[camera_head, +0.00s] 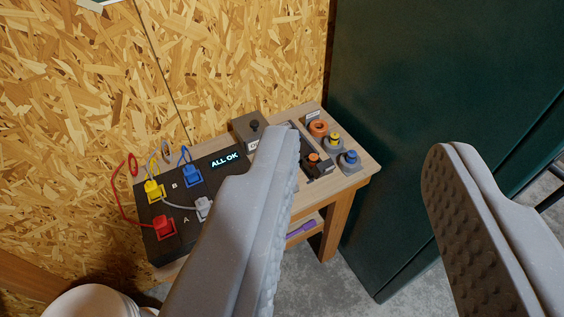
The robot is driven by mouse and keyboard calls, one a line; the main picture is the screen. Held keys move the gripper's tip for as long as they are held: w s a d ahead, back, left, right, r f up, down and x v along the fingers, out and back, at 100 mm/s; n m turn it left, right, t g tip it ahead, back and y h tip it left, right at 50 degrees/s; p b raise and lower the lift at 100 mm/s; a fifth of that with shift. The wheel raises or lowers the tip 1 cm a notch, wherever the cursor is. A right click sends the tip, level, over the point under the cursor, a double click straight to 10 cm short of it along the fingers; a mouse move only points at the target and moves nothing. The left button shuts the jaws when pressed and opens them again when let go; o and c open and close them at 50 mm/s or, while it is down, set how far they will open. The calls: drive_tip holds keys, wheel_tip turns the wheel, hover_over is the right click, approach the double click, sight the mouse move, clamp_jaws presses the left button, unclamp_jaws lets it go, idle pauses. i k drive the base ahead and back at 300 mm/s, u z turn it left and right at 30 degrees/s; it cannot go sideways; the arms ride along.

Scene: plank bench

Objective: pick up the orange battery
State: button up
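An orange round-topped piece (318,128), which looks like the orange battery, stands at the back right of the small wooden bench (364,176). A yellow-topped piece (333,140) and a blue-topped piece (349,158) stand in a row in front of it. A black block with a smaller orange top (314,157) is just left of that row; I cannot tell what it is. My gripper (365,147) is open, with its grey fingers wide apart and nothing between them. The bench lies beyond the fingertips, and the left finger hides part of it.
A black panel reading "ALL OK" (225,159) with coloured plugs and cables is on the bench's left. A grey box with a black knob (248,128) stands behind. A chipboard wall (240,60) is at the back, a dark green cabinet (420,80) at right, a white bucket (90,300) lower left.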

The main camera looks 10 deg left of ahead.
sight(313, 159)
drive_tip(key=u, duration=0.1)
drive_tip(key=i, duration=1)
drive_tip(key=z, duration=0.05)
